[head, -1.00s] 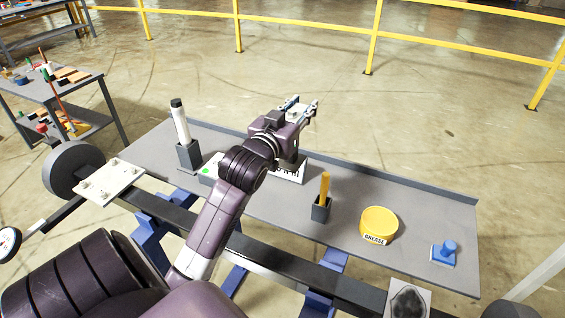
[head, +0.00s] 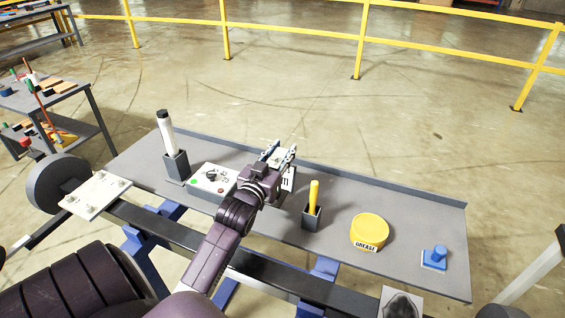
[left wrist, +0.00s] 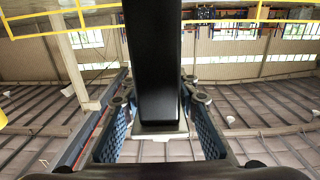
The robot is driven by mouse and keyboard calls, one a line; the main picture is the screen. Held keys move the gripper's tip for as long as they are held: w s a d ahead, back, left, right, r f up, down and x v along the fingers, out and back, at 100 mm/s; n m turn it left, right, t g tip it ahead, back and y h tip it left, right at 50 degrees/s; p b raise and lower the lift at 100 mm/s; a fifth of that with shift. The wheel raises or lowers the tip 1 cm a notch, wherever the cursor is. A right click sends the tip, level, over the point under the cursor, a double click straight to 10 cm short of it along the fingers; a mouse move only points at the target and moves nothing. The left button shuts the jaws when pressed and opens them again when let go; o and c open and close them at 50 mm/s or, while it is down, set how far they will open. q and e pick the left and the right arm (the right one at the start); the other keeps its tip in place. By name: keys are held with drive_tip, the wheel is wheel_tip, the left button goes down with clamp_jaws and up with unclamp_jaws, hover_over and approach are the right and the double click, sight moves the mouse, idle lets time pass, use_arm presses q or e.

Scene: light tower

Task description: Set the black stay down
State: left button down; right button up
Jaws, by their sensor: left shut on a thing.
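My left gripper (head: 281,152) is above the middle of the grey bench shelf in the head view, its fingers pointing away from me. In the left wrist view the black stay (left wrist: 155,60), a long flat dark bar, stands between the two blue-padded fingers. The fingers are shut on it near a pale end piece (left wrist: 160,130), and the bar runs out of the top of the picture. In the head view the stay is mostly or wholly hidden by the gripper. My right gripper is not in view.
On the shelf (head: 400,270) are a white-and-black marker in a holder (head: 177,165), a control box (head: 212,177), a yellow-handled tool in a black holder (head: 312,216), a yellow grease tin (head: 369,231) and a blue stamp-like piece (head: 436,258). A yellow railing (head: 290,30) stands beyond.

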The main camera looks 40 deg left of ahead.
use_arm(q)
wheel_tip(320, 180, down, 4)
drive_tip(key=shift+f, duration=0.1)
idle(0.4)
drive_tip(key=c, duration=1.5)
unclamp_jaws()
drive_tip(key=shift+f, duration=0.2)
drive_tip(key=shift+r, duration=0.1)
drive_tip(key=b+v, duration=0.1)
drive_tip(key=v, duration=0.5)
drive_tip(key=shift+s, duration=0.3)
drive_tip(key=shift+s+d, duration=0.2)
drive_tip(key=shift+s, duration=0.3)
